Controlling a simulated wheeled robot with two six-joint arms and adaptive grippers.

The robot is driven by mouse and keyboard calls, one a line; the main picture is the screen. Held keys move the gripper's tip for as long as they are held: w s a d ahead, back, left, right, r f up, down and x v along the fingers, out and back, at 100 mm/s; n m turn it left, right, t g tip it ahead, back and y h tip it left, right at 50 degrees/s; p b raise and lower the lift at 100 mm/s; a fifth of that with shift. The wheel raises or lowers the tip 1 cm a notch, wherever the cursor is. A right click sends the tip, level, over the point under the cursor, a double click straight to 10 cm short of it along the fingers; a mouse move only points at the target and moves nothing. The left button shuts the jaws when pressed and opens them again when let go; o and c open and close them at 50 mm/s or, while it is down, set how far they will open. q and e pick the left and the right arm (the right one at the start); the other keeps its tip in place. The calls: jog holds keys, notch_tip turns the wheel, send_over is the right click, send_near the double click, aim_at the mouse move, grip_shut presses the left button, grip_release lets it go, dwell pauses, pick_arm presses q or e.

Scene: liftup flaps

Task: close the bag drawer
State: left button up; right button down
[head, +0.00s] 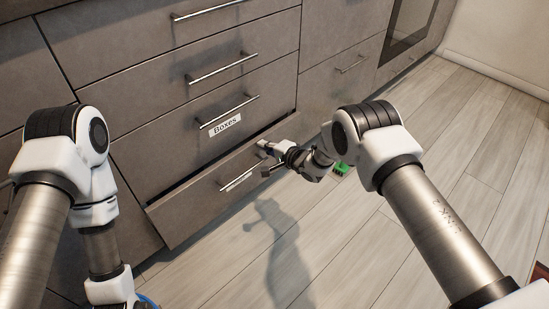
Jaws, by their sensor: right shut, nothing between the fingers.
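The lowest drawer (190,212) of the grey cabinet stands partly out, with a dark gap along its top edge. A pale strip, perhaps its handle or label (238,181), shows on its front; no word on it is readable, so I cannot confirm it is the bag drawer. My right gripper (264,158) is shut and empty at the right part of this drawer's front, near its top edge. Whether it touches the drawer is unclear. My left arm comes down at the left, and its gripper is out of the picture.
The drawer above, labelled "Boxes" (225,125), and the drawers over it look shut, with bar handles. The wooden floor (480,130) at the right is mostly clear.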

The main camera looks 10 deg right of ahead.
aim_at(259, 140)
pick_arm(q)
jog(key=shift+f+b, duration=0.65)
jog(key=shift+f, duration=0.35)
pick_arm(e)
jog(key=shift+w+a, duration=0.95)
jog(key=shift+w, duration=0.25)
jog(key=shift+w+r, duration=0.1)
jog(key=shift+r, duration=0.1)
jog(key=shift+r, duration=0.1)
